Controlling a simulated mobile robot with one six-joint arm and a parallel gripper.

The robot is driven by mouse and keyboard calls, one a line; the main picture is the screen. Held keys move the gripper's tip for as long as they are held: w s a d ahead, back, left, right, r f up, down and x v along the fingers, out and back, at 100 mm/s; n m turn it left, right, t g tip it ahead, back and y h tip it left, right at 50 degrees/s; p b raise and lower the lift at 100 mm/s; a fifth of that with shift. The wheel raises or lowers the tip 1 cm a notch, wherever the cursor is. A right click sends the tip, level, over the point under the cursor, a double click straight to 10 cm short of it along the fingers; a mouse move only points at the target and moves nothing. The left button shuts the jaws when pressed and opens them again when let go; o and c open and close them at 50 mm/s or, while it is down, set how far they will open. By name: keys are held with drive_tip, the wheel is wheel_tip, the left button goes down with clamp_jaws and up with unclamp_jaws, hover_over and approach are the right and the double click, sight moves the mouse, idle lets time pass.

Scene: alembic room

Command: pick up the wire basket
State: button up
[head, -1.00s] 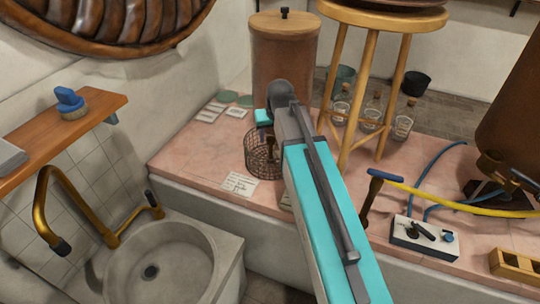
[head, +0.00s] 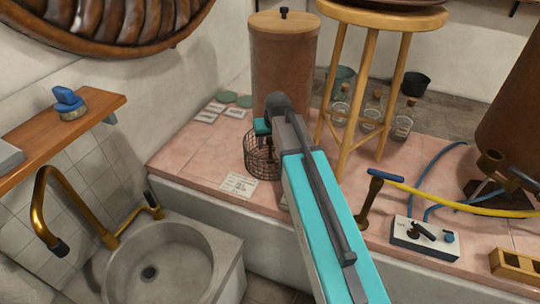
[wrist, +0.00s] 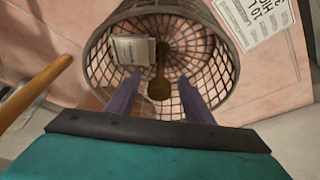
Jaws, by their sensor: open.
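The wire basket (head: 257,160) is a small round mesh basket standing on the pink tiled platform in the head view, partly hidden by my arm. In the wrist view I look down into the wire basket (wrist: 104,62). A small pale box or packet (wrist: 131,50) and a dark brownish object (wrist: 159,86) show inside it. My gripper (wrist: 160,90) is open, with its two dark fingers apart over the near side of the basket. I cannot tell whether the fingers touch the mesh.
A brown lidded canister (head: 283,70) stands right behind the basket. A wooden stool (head: 350,100) and several glass bottles are to the right. A printed card (head: 239,185) lies in front. A stone sink (head: 160,262) is at the lower left.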

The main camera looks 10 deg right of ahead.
sight(270, 146)
drive_tip(key=shift+x, duration=1.95)
drive_tip(key=shift+w, duration=0.1)
clamp_jaws()
